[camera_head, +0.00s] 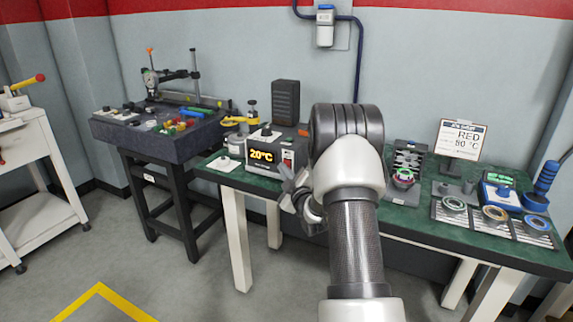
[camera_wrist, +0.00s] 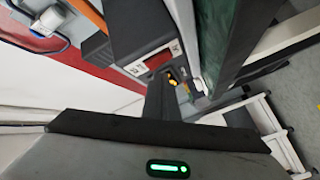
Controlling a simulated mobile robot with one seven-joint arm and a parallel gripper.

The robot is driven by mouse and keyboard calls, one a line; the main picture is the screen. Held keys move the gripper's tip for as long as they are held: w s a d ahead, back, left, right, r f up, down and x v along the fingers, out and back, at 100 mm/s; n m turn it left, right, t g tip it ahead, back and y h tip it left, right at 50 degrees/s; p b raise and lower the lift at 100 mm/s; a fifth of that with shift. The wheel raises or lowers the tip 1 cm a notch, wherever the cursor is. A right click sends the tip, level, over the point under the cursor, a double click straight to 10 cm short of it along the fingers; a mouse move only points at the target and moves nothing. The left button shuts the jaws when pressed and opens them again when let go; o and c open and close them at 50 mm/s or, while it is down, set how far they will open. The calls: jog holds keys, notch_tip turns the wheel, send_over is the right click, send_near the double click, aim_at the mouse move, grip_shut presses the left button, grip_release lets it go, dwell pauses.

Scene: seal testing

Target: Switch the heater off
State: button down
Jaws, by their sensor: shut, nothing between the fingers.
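The heater (camera_head: 254,140) is a dark box on the green table, left of my arm, with an amber display reading 20°C. A small red-orange switch (camera_head: 287,156) is on its front, right of the display. My gripper (camera_head: 288,183) is just in front of and below the switch end of that front. My gripper's closed fingers (camera_wrist: 161,88) point at the front panel beside a glowing orange spot. Contact with the switch cannot be told; the fingers hide part of the panel.
A job card (camera_head: 462,139) reads RED and a temperature, its first digit unclear. Several coloured rings lie on a rack (camera_head: 480,222) at the right. A dark tall block (camera_head: 286,102) stands behind the heater. A granite bench (camera_head: 128,132) with a gauge stands left.

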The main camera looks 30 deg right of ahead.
jog(key=shift+w+d, duration=0.15)
jog(key=shift+w, duration=0.05)
jog(key=shift+w+d+r+b, duration=0.1)
jog(key=shift+w+d+b, duration=0.05)
jog(key=shift+d+b, duration=0.15)
dwell(0.6)
jog(key=shift+a, duration=0.1)
jog(key=shift+s+a+b, duration=0.45)
jog(key=shift+a+b, duration=0.1)
jog(key=shift+s+a+f+b, duration=0.2)
jog(key=shift+s+a+b, duration=0.2)
jog(key=shift+s+a, duration=0.5)
jog(key=shift+s+a+f+b, duration=0.2)
jog(key=shift+s+a+b, duration=0.2)
jog(key=shift+s+a, duration=0.45)
jog(key=shift+w+a, duration=0.2)
jog(key=shift+w, duration=0.05)
